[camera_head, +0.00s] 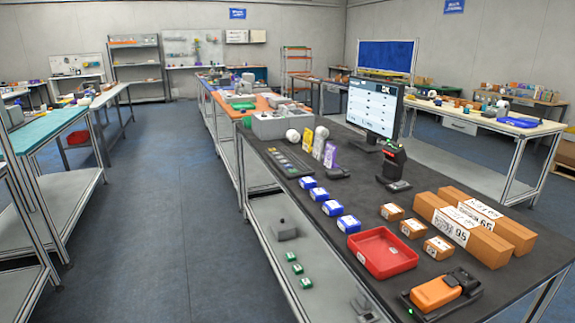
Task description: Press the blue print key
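A dark keypad (288,161) lies flat near the left edge of the dark-topped bench, behind the row of blue boxes. Its keys are too small to tell apart, and I cannot make out a blue print key for certain. A monitor (373,108) with a lit screen stands at the far right of the bench. Neither of my grippers shows in the head view.
The dark bench (300,215) carries blue boxes (333,207), small brown boxes (412,228), long cartons (462,225), a red tray (383,252), an orange handheld device (436,293), an upright black scanner (394,165) and a grey machine (283,124). The aisle floor at left is clear.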

